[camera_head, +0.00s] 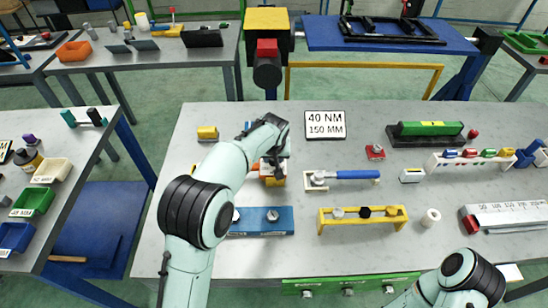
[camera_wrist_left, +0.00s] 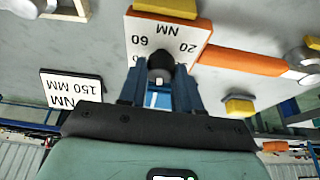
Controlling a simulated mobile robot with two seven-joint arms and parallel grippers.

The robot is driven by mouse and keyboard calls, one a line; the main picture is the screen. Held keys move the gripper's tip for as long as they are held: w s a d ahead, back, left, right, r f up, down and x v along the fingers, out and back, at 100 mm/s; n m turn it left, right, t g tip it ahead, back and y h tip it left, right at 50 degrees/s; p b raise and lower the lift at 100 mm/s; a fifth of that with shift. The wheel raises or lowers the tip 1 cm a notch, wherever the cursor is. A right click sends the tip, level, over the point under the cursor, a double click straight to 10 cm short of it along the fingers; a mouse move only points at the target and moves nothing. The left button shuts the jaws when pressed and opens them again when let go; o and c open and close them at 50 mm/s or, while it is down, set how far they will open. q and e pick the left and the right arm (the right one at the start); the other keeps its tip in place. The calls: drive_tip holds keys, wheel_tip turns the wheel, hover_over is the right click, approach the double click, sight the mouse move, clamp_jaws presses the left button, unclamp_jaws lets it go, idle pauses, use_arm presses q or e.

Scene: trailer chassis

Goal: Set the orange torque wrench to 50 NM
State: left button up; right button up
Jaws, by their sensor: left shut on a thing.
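The orange torque wrench (camera_wrist_left: 240,61) lies on the table in the left wrist view, with a silver head at the right. Beside its orange body is a white dial plate (camera_wrist_left: 150,38) marked NM, 20 and 60, with a black knob (camera_wrist_left: 160,66). My left gripper (camera_wrist_left: 160,90) is shut on the black knob. In the head view my left gripper (camera_head: 272,160) is over the wrench, and my arm hides most of it. A sign (camera_head: 325,125) behind reads 40 NM, 150 MM. My right gripper is out of view; only part of that arm shows at bottom right.
A blue bolt holder (camera_head: 262,221) is in front of the wrench. A blue-handled wrench (camera_head: 345,175) and a yellow rack (camera_head: 362,216) lie to the right. Side tables hold bins. The table's front middle is clear.

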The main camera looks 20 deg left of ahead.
use_arm(q)
drive_tip(key=m, duration=0.1)
drive_tip(key=m+h, duration=0.1)
drive_tip(key=m, duration=0.1)
drive_tip(key=shift+a+r+m+p, duration=0.15)
drive_tip(key=shift+a+m+p, duration=0.15)
drive_tip(key=shift+p, duration=0.1)
drive_tip(key=m+h+p, duration=0.1)
drive_tip(key=m, duration=0.1)
drive_tip(key=m+h+p, duration=0.1)
drive_tip(key=m, duration=0.2)
drive_tip(key=shift+w+a, duration=0.1)
drive_tip(key=shift+w, duration=0.1)
drive_tip(key=shift+m+g+h, duration=0.4)
drive_tip(key=shift+m, duration=0.6)
drive_tip(key=shift+m+g+h+p, duration=0.3)
drive_tip(key=shift+m, duration=0.8)
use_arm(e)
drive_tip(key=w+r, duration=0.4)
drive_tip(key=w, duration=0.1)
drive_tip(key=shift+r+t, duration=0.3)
use_arm(q)
drive_tip(key=o, duration=1)
drive_tip(key=shift+s, duration=0.1)
drive_tip(key=shift+o, duration=0.2)
